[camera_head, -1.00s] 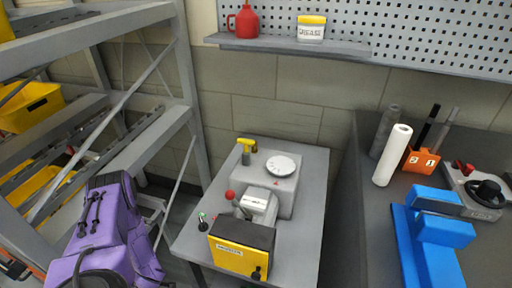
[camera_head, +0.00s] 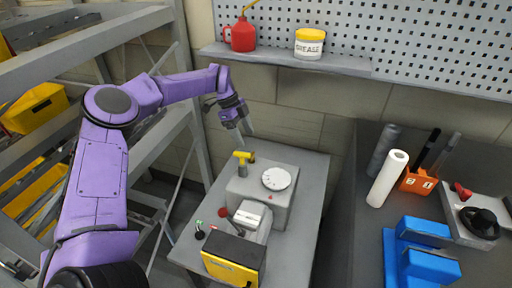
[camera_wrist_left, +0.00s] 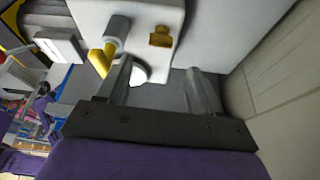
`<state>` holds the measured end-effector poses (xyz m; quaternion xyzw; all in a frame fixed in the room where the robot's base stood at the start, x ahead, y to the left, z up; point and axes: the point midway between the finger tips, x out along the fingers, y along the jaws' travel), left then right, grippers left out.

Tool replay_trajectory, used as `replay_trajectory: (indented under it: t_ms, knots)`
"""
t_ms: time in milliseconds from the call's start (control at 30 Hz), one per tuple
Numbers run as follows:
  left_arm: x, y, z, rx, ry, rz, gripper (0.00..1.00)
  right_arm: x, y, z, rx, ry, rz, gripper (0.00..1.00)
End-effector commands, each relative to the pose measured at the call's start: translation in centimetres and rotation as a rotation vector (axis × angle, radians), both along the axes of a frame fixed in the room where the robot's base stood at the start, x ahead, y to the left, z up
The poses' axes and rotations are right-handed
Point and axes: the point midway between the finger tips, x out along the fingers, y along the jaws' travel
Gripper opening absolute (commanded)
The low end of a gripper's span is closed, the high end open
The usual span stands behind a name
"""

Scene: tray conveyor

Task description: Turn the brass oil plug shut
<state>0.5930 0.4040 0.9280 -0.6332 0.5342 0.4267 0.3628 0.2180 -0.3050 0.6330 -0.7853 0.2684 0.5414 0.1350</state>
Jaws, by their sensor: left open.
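The brass oil plug (camera_wrist_left: 160,37) shows in the left wrist view as a small brass fitting on the pale grey machine housing. I cannot make it out in the head view. My left gripper (camera_head: 246,135) is above and behind the machine (camera_head: 283,206), near the yellow-handled valve (camera_head: 243,157). In the left wrist view my left gripper (camera_wrist_left: 158,80) has its two fingers apart with nothing between them. The plug lies beyond the fingertips, apart from them. The yellow handle (camera_wrist_left: 101,62) is close to one finger there. My right gripper is in neither view.
The machine stands on a grey table (camera_head: 305,240) with a white dial (camera_head: 277,178) on top. A shelf (camera_head: 285,59) above holds a red oil can (camera_head: 243,36) and a grease tub (camera_head: 309,43). A rack (camera_head: 180,90) stands left; a bench with blue blocks (camera_head: 425,230) is right.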

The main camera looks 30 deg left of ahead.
Motion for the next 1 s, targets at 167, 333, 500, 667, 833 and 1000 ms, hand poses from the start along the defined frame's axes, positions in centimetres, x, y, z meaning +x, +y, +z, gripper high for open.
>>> replay_trajectory:
  t_ms: [167, 333, 500, 667, 833, 1000]
  knots:
    - [0.0, -1.2, -2.4, -0.008, 0.006, 0.004, 0.66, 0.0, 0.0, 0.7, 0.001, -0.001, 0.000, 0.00]
    - [0.4, -2.5, -5.3, -0.006, 0.004, 0.000, 0.66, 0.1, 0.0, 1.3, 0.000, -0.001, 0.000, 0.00]
    - [0.6, -3.0, -6.7, -0.005, 0.001, 0.000, 0.66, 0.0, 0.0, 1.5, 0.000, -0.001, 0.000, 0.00]
    - [0.6, -3.0, -6.8, -0.005, 0.000, 0.000, 0.66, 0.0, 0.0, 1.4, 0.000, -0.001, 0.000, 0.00]
    - [0.6, -3.0, -6.8, -0.004, 0.000, -0.001, 0.30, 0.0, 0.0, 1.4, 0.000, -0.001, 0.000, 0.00]
    - [0.6, -3.0, -6.8, -0.004, 0.000, -0.002, 0.10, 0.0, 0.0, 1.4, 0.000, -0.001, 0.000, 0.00]
